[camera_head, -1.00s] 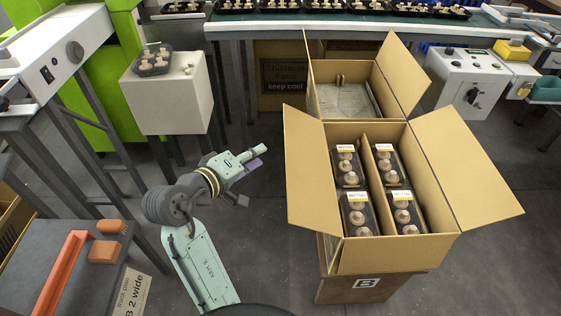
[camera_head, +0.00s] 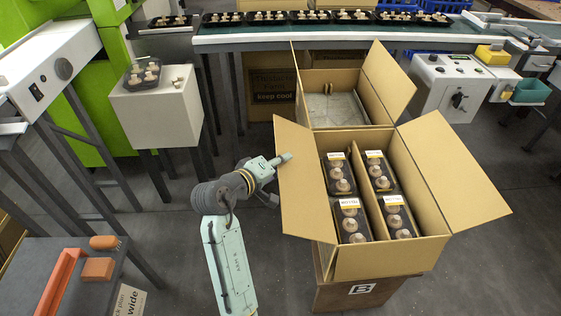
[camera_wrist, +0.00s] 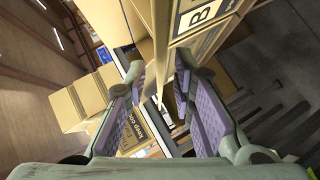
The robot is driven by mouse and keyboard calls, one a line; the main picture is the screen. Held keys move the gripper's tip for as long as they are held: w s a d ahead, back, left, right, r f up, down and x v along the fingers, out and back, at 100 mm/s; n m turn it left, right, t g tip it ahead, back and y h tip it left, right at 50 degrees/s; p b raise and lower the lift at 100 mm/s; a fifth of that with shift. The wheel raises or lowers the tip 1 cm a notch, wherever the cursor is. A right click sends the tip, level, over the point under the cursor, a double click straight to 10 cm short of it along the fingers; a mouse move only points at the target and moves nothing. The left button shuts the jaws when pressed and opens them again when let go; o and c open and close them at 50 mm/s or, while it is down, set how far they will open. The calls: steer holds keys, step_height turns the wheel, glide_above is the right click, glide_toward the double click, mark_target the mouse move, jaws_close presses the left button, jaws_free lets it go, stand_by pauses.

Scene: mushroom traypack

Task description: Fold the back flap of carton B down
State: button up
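Carton B (camera_head: 390,260) stands open on a brown stand marked B. Its left flap (camera_head: 308,180) and right flap (camera_head: 455,172) spread outward. I cannot clearly make out its back flap, at the side facing the rear carton. Four-sided trays of mushrooms (camera_head: 352,221) fill the carton in two columns beside a divider. My gripper (camera_head: 285,158) is at the outer side of the left flap, near its upper part; whether it touches the flap is unclear. In the wrist view my gripper's purple-padded fingers (camera_wrist: 160,72) are apart, with no object clearly held. The B label (camera_wrist: 202,13) shows there at the top.
A second open carton (camera_head: 385,78) stands directly behind carton B. A white block (camera_head: 160,115) with a mushroom tray is at the left, and a conveyor (camera_head: 330,32) crosses the back. Floor is clear between the white block and carton B.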

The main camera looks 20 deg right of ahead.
jaws_close()
stand_by(0.3)
stand_by(0.6)
